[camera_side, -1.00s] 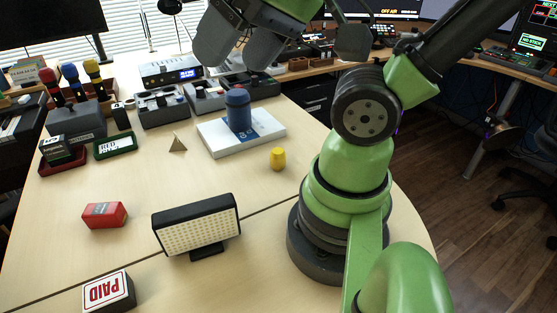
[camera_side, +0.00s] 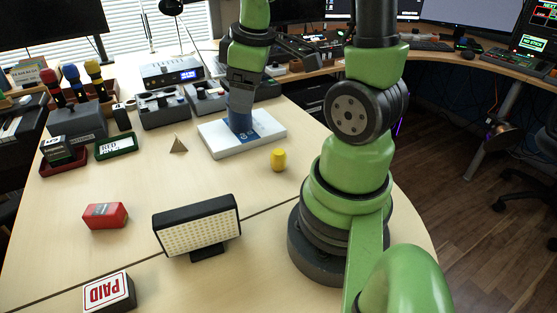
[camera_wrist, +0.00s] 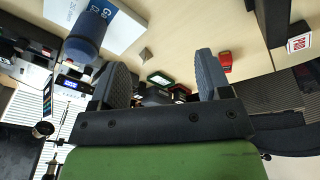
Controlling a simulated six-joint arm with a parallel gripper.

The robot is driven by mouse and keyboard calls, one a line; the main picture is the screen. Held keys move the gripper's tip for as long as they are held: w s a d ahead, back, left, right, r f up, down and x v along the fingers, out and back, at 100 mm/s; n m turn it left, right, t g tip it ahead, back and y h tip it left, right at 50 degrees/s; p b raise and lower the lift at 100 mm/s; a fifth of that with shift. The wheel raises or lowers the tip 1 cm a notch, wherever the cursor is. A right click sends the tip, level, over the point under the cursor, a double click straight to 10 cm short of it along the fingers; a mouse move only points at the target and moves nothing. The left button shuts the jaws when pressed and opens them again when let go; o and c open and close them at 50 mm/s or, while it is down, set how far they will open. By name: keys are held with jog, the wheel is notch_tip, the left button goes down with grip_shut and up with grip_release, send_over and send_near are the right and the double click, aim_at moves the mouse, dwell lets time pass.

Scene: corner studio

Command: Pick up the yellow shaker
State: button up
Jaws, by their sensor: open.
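The yellow shaker (camera_side: 278,160) is a small upright yellow piece with a rounded top. It stands on the table in the side view, just right of a white box. It does not show in the wrist view. My gripper (camera_side: 242,82) is well above and behind it, to its left, and overlaps the blue bottle in the picture. In the wrist view my gripper (camera_wrist: 163,75) has its two grey fingers wide apart with nothing between them. In the side view the fingertips are hard to make out.
A blue bottle (camera_side: 240,121) stands on the white box (camera_side: 266,136); the wrist view shows the bottle (camera_wrist: 88,35) left of the fingers. A light panel (camera_side: 197,228), a red block (camera_side: 105,215) and a small pyramid (camera_side: 179,145) stand on the table. Bare table surrounds the shaker's front.

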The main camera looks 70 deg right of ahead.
aim_at(278, 152)
jog(key=s+d+f+n, duration=0.1)
jog(key=d+f, duration=0.1)
jog(key=f, duration=0.1)
jog(key=s+d+f+n+g, duration=0.1)
jog(key=d+f, duration=0.1)
jog(key=f, duration=0.1)
jog(key=s+d+f+n+g, duration=0.1)
jog(key=s+d+f+n, duration=0.1)
jog(key=f, duration=0.1)
jog(key=shift+f+y, duration=0.3)
jog(key=shift+y, duration=0.1)
jog(key=shift+g, duration=0.3)
notch_tip(278, 152, down, 4)
jog(key=shift+s, duration=0.1)
jog(key=shift+d+f, duration=0.2)
jog(key=shift+f, duration=2.8)
jog(key=shift+c, duration=0.3)
jog(key=c, duration=1)
